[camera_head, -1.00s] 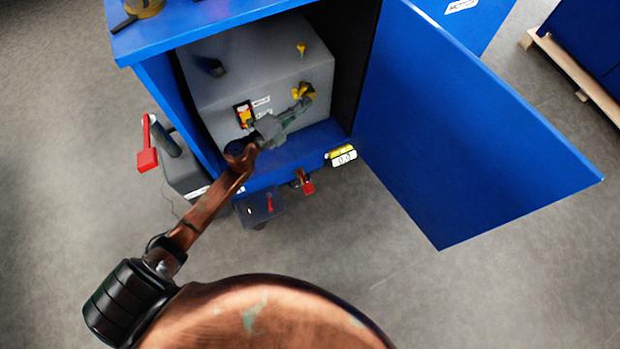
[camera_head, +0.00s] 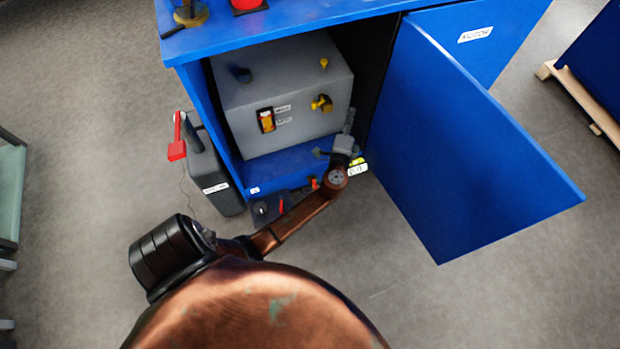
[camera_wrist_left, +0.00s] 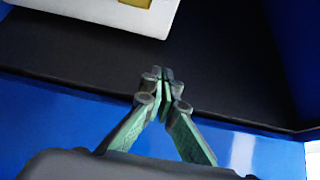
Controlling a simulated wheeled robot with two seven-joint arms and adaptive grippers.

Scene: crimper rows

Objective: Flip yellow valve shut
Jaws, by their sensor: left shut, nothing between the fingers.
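The yellow valve (camera_head: 321,103) is on the front of a grey box inside the open blue cabinet. Its short yellow body has a darker part, but its handle angle is too small to tell. My left gripper (camera_head: 350,113) is to the right of and a little below the valve, apart from it, by the cabinet's dark inner side. In the left wrist view its fingertips (camera_wrist_left: 162,73) meet with nothing between them. The grey box's pale edge (camera_wrist_left: 90,12) shows at the top there, with a yellow part cut off by the frame. My right gripper is not in view.
The grey box (camera_head: 290,85) also carries a red-yellow switch (camera_head: 267,120) and a small yellow knob (camera_head: 323,63) on top. The open blue door (camera_head: 470,150) stands close on the right. A grey unit with a red lever (camera_head: 177,140) stands left of the cabinet.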

